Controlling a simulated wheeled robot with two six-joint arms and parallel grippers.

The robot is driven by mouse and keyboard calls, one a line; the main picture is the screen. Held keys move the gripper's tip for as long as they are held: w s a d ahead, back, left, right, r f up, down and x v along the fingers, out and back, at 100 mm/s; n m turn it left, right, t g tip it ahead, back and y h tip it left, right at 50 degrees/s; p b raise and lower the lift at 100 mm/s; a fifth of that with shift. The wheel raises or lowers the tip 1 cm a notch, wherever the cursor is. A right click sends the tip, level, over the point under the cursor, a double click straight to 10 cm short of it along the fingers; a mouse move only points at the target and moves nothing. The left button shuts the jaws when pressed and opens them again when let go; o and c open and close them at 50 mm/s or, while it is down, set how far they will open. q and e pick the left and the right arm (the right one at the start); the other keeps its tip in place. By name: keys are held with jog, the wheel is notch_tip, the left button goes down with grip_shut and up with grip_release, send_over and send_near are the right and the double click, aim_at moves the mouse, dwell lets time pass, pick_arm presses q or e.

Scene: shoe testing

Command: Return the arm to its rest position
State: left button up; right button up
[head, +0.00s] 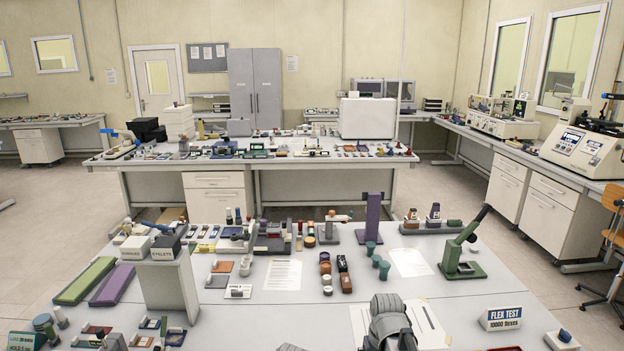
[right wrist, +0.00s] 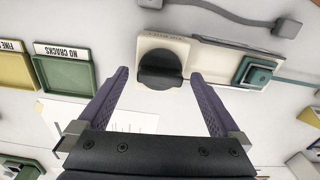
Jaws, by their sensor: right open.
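My right gripper (right wrist: 159,78) shows in the right wrist view with its two purple fingers spread wide and nothing held between them. A cream device with a dark round knob (right wrist: 160,68) shows just beyond and between the fingertips; the fingers appear apart from it, though the height gap is hard to judge. In the head view, my grey arm (head: 390,322) comes in at the bottom centre, over the front edge of the near table (head: 300,318). My left gripper does not show in either view.
In the right wrist view, a green tray marked NO CRACKS (right wrist: 66,72) and a yellow tray (right wrist: 14,70) lie left of the fingers.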

jog(key=n, duration=0.3)
jog(key=shift+r, duration=0.2)
jog(key=n, duration=0.4)
jog(key=shift+n, duration=0.4)
notch_tip(320, 180, up, 4)
jog(key=p, duration=0.4)
jog(key=shift+r, duration=0.2)
